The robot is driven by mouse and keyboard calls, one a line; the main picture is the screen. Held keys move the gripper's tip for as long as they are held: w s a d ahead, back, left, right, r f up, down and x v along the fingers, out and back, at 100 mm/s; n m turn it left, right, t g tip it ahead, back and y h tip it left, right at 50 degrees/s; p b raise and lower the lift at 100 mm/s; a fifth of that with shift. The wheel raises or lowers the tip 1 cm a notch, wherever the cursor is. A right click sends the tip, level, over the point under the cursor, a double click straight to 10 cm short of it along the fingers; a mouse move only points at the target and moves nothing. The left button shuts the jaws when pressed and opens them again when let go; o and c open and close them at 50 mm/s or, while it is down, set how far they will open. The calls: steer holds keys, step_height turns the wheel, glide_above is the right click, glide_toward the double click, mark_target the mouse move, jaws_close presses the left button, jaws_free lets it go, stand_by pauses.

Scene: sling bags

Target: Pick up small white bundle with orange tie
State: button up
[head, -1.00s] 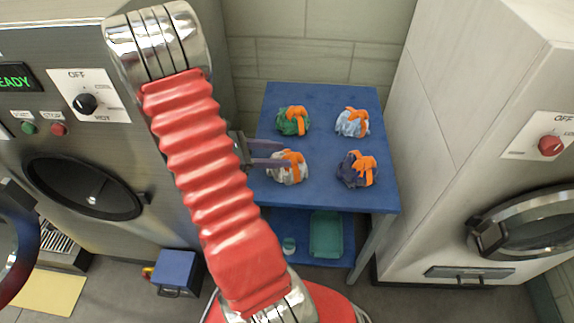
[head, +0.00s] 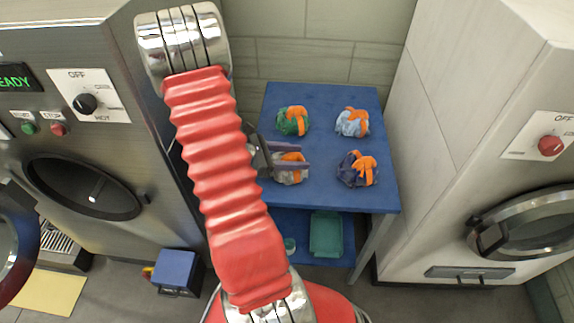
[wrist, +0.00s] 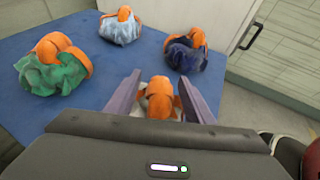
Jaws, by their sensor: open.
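The small white bundle with an orange tie (head: 290,177) sits at the near left of the blue table. It also shows in the wrist view (wrist: 159,98), between the two fingers, with its lower part hidden by my gripper's body. My gripper (head: 284,163) is open, with its fingers over and around the bundle. In the wrist view one finger of my gripper (wrist: 152,92) is on each side of the orange tie, with a gap visible on both sides.
A green bundle (head: 292,121), a light blue bundle (head: 352,122) and a dark navy bundle (head: 357,170) sit on the blue table (head: 325,93). The navy one is right of my gripper. Machines stand on both sides. A teal tray (head: 326,234) is on the lower shelf.

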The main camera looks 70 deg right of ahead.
steer(key=shift+s+d+f, duration=0.25)
steer(key=shift+s+d, duration=0.1)
steer(key=shift+s, duration=0.15)
steer(key=shift+c, duration=0.5)
jaws_close()
